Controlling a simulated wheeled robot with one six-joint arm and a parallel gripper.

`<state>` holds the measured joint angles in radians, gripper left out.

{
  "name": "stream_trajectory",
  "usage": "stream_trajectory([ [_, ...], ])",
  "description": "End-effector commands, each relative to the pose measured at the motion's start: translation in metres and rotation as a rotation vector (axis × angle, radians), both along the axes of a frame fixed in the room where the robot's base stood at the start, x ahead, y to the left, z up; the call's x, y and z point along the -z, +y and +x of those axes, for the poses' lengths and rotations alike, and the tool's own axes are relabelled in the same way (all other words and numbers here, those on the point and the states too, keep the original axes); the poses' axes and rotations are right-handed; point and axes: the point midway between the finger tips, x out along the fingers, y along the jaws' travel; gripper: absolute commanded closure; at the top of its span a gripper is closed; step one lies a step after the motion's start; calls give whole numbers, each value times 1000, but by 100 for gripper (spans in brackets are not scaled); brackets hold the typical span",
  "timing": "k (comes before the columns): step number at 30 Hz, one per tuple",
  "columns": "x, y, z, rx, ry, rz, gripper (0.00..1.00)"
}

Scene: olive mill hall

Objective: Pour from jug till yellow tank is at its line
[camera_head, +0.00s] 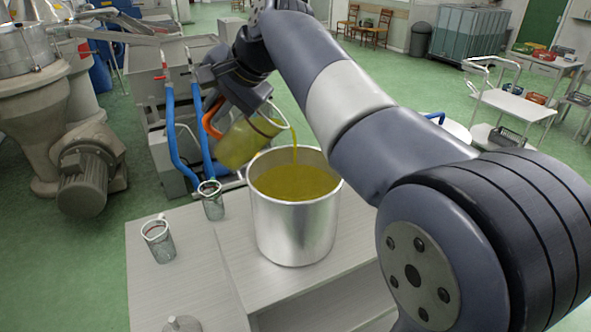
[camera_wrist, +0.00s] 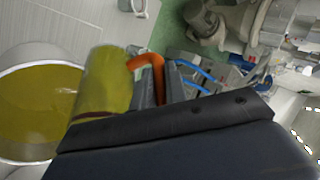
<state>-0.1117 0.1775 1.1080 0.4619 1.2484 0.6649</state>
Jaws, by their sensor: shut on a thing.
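A clear jug (camera_head: 246,143) of yellow-green oil is tilted over the left rim of a large steel tank (camera_head: 292,230). A thin stream falls from its lip into the tank. The tank stands upright on the table, and yellow-green oil fills it to a little below the rim. I see no yellow tank body and no level line. My gripper (camera_head: 216,112) is shut on the jug's orange handle. In the wrist view the jug (camera_wrist: 104,82) is beside the tank's opening (camera_wrist: 42,62), and the orange handle (camera_wrist: 147,64) lies at my gripper (camera_wrist: 160,82).
Two small clear jugs or measuring cups stand left of the tank, one near it (camera_head: 212,203) and one at the table's left edge (camera_head: 158,242). A small metal knobbed object (camera_head: 182,324) is at the front. Mill machinery with a motor (camera_head: 88,178) stands behind left.

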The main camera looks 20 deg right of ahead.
Motion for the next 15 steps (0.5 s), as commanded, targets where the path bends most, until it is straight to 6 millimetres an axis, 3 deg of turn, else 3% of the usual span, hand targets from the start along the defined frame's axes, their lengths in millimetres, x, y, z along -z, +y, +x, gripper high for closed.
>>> stream_trajectory([
  [15, 4, -4, -1, 1, -15, 62, 100],
])
